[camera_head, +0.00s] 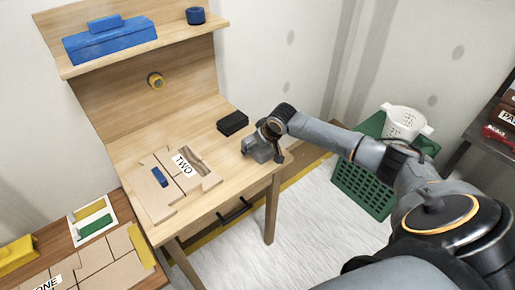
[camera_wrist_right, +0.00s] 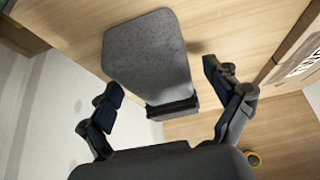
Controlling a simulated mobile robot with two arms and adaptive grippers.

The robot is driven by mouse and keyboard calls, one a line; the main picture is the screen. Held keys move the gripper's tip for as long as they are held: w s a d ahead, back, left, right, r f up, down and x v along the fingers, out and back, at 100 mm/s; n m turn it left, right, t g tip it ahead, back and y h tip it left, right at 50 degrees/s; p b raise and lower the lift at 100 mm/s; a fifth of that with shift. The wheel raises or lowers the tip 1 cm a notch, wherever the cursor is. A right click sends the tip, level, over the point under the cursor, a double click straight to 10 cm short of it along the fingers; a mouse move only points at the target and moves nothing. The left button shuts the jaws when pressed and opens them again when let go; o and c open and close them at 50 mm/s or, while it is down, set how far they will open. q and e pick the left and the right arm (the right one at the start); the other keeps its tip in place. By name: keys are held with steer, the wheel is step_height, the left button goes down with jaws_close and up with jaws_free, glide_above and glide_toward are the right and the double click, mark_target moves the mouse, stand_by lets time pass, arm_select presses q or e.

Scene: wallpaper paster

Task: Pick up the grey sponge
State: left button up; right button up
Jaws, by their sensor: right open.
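The grey sponge (camera_wrist_right: 150,55) is a speckled slab with a dark band at its lower end in the right wrist view. It lies over the wooden table top, ahead of and partly between the fingers of my right gripper (camera_wrist_right: 168,105). The fingers are spread wide, with visible gaps beside the sponge. In the head view my right gripper (camera_head: 262,152) is low over the table's right end; I cannot clearly separate the sponge from it there. My left gripper is out of view.
A black block (camera_head: 232,122) lies on the wooden table (camera_head: 215,208) beside the gripper. Cardboard pieces (camera_head: 150,195) lie to the left. A shelf above holds a blue toolbox (camera_head: 110,42). A green crate (camera_head: 362,188) stands on the right.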

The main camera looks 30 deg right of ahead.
steer(key=shift+f, duration=0.25)
stand_by(0.6)
steer(key=c, duration=1.2)
